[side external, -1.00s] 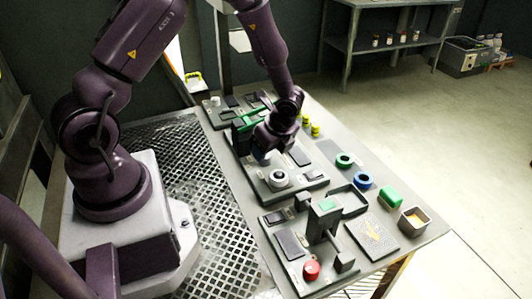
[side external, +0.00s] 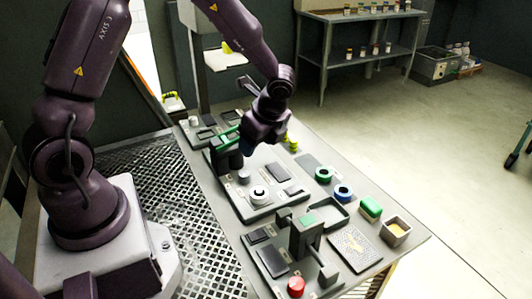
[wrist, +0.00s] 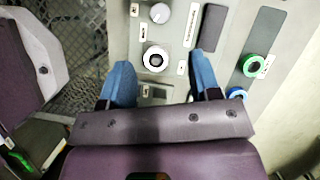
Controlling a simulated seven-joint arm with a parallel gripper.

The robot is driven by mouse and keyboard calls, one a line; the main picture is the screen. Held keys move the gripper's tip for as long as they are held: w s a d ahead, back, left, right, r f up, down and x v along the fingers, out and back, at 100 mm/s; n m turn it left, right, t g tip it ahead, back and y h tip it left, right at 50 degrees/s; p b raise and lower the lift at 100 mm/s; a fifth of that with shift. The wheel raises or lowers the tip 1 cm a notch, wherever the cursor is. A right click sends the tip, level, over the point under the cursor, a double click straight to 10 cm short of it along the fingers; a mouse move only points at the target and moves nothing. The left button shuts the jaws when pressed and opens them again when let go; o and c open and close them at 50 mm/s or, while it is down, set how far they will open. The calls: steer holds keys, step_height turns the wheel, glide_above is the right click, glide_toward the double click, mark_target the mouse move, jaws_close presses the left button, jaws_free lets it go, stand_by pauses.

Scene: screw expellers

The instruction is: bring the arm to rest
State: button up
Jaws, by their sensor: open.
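My gripper (side external: 250,148) hangs above the back part of the grey workbench (side external: 405,235). Its two blue fingers are spread apart in the wrist view (wrist: 161,75), with nothing held between them. Below and between the fingers is a white ring-shaped piece with a dark centre (wrist: 155,59), mounted on a grey panel. It also shows in the side view (side external: 259,195), lower than the gripper and apart from it.
A shelf (side external: 360,50) stands behind, across free floor.

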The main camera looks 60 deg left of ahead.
steer(key=s+d+r+n+t+h, duration=0.2)
steer(key=s+d+r+n+t, duration=0.1)
steer(key=s+r+n, duration=0.4)
steer(key=s+d+r+n+t+h, duration=0.2)
steer(key=s+r+n, duration=0.5)
steer(key=r, duration=0.6)
steer(key=s+d+t, duration=0.1)
steer(key=d, duration=0.1)
steer(key=shift+d+n+t, duration=0.3)
steer(key=shift+d+t, duration=0.05)
steer(key=shift+t, duration=0.05)
